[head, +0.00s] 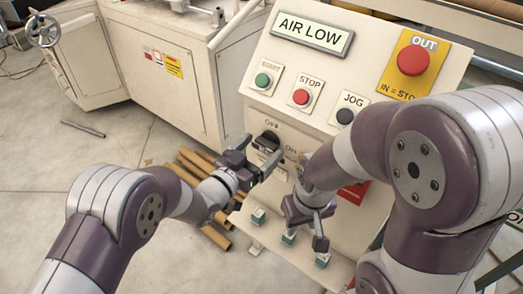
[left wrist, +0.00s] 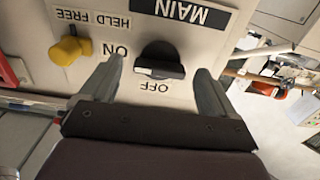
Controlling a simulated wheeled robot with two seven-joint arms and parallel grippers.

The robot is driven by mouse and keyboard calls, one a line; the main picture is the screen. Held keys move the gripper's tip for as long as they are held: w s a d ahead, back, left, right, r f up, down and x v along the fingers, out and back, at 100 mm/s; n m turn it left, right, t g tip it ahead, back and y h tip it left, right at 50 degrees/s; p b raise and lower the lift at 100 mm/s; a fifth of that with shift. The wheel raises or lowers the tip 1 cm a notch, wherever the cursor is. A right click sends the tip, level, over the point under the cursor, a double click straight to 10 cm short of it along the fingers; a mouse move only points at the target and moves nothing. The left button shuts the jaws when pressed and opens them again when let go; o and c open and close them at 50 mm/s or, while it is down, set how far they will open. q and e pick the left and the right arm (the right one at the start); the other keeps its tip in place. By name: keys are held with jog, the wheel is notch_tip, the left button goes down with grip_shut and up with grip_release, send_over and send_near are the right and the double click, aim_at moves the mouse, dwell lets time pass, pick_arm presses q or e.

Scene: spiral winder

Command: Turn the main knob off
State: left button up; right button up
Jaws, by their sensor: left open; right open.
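The black main knob (left wrist: 163,60) sits on the cream panel under an upside-down MAIN label in the left wrist view. A white mark shows on its left end; the ON label is left of it and the OFF label below. The knob also shows in the head view (head: 266,140). My left gripper (left wrist: 158,76) is open, one finger on each side of the knob; I cannot tell whether either touches it. It also shows in the head view (head: 256,160). My right gripper (head: 306,222) is open and empty, low before the panel.
START (head: 263,78), STOP (head: 302,96) and JOG (head: 346,115) buttons and a large red stop button (head: 413,60) are above. A yellow knob (left wrist: 72,49) is beside the main knob. Brown tubes (head: 190,172) lie on the floor.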

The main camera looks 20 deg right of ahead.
pick_arm(q)
jog(key=shift+w+d, duration=0.35)
jog(key=shift+d, duration=0.15)
jog(key=c, duration=1.1)
jog(key=shift+o, duration=0.2)
jog(key=shift+n, duration=0.3)
jog(key=n+p, duration=0.2)
jog(key=n, duration=0.1)
jog(key=shift+r+n, duration=0.1)
jog(key=shift+n, duration=0.3)
jog(key=n+p, duration=0.2)
jog(key=n, duration=0.2)
jog(key=n+p, duration=0.1)
jog(key=n, duration=0.4)
jog(key=shift+p, duration=0.35)
jog(key=shift+n+p, duration=0.75)
jog(key=shift+n, duration=1.45)
